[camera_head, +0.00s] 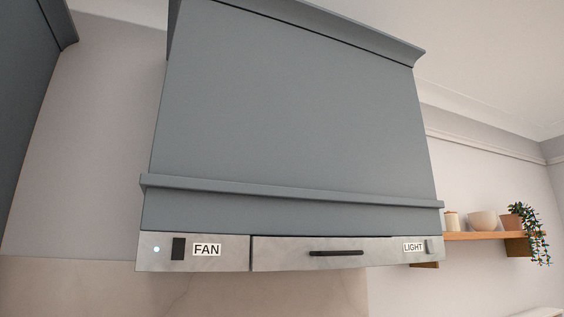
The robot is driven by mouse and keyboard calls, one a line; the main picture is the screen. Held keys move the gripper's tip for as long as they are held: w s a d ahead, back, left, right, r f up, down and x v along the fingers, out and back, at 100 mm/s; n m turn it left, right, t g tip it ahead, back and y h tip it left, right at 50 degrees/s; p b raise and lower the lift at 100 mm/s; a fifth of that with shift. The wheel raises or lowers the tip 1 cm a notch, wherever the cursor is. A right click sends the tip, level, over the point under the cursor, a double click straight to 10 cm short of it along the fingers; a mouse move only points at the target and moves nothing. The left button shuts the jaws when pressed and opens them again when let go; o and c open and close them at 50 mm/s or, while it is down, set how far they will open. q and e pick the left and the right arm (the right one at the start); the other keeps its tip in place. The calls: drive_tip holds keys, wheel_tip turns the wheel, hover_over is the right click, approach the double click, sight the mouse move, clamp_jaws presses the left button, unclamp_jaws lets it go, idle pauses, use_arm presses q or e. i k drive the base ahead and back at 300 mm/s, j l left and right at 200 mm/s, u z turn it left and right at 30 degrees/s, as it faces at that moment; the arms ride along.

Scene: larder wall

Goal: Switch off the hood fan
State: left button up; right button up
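The grey-blue range hood (290,110) fills the middle of the head view, with a pale metal control strip along its lower edge. At the strip's left is a dark rectangular fan switch (178,249), beside a white label reading FAN (207,250). A small indicator (156,250) left of the switch glows bluish white. At the right end is a label reading LIGHT (413,247) with a small grey switch (430,247) beside it. Neither of my grippers is in view.
A dark bar handle (336,253) sits on the middle panel of the strip. A dark cabinet (28,85) stands at the upper left. A wooden shelf (475,236) at the right holds a jar, a bowl (482,221) and a trailing plant (532,230).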

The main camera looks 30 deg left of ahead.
sight(177, 254)
drive_tip(key=u, duration=1.65)
